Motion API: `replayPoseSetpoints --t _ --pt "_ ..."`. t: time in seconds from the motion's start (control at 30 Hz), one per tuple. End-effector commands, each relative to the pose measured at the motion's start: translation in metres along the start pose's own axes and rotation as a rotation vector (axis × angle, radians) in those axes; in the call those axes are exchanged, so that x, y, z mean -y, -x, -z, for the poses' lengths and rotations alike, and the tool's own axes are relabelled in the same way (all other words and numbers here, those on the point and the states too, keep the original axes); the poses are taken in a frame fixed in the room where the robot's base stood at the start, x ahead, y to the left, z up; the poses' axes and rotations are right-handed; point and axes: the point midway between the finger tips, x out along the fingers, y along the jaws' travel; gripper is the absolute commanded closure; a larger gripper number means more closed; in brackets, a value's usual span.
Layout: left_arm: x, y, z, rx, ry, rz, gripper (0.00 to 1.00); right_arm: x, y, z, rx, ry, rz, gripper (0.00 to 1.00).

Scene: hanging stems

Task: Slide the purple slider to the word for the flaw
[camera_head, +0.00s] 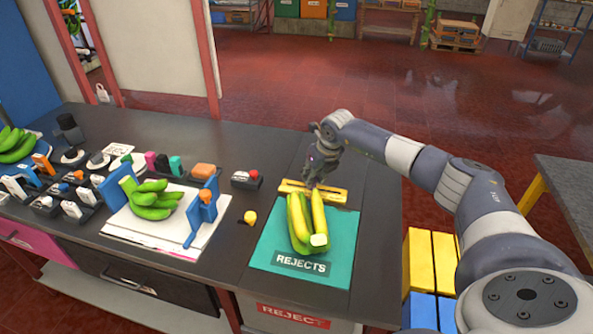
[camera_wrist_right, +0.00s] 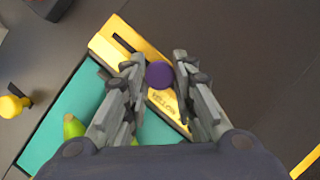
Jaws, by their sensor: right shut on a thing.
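A yellow slider board (camera_head: 335,194) lies at the far edge of the teal REJECTS mat. In the right wrist view, the board (camera_wrist_right: 109,44) has a dark slot and printed letters, partly hidden, that seem to read "YELLOW". The purple slider knob (camera_wrist_right: 159,75) stands on the board between my right fingertips. My right gripper (camera_head: 314,182) is shut on this knob, also seen in the right wrist view (camera_wrist_right: 158,72). A yellow-green banana bunch (camera_head: 300,222) lies on the mat just in front of the board. My left gripper is not in view.
The teal mat (camera_head: 268,240) lies near the table's front edge. A yellow knob (camera_head: 250,217) stands left of it. Dark tabletop beyond the board is clear. Yellow and blue crates stand right of the table.

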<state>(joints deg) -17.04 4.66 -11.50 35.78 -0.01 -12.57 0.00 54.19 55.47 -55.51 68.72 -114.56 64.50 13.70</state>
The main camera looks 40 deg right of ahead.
Motion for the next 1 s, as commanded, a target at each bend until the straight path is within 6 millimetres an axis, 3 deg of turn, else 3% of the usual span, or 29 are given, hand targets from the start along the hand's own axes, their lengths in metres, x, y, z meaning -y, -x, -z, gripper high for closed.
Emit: replayPoseSetpoints --t 0.17,0.53,0.57,0.63,1.0 --pt "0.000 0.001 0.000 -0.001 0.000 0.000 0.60 0.020 0.008 0.018 -0.001 -0.002 0.003 1.00" --pt "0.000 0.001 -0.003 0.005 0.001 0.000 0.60 0.022 0.009 0.020 0.001 0.000 0.001 1.00" --pt "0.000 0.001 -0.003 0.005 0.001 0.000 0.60 0.022 0.009 0.020 0.001 0.000 0.001 0.68" --pt "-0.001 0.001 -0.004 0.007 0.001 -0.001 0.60 0.022 0.009 0.020 0.001 0.000 0.001 0.55" --pt "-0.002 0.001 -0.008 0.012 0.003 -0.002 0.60 0.021 0.012 0.019 0.002 0.001 0.001 0.55"
